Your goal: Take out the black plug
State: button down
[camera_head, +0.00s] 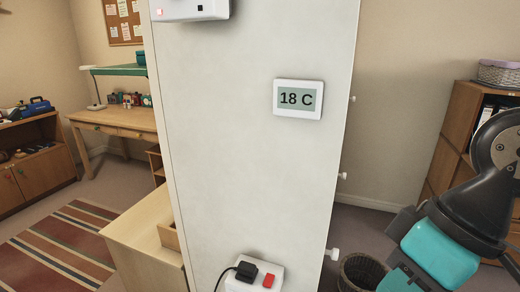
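The black plug (246,271) sits at the left of a white socket box (274,268) low on the white panel, at the bottom of the picture. It appears to be seated in the box. Its dark cable (225,272) bends left and runs down out of the frame. A red switch or button (268,280) is beside the plug on the right. The lower part of the box is cut off. Part of my arm shows at the right edge, well apart from the plug. My gripper is not in view.
The white panel (240,170) carries a thermostat reading 18 C (298,99) and a white box (190,8) at the top. Small pegs (332,254) stick out on its right edge. A dark basket (362,272) stands right of it. A wooden cabinet (145,245) is left.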

aim_at(247, 272)
jog(key=u, duration=2.8)
jog(key=i, duration=2.2)
jog(key=z, duration=3)
jog(key=i, duration=0.5)
jog(key=u, duration=0.1)
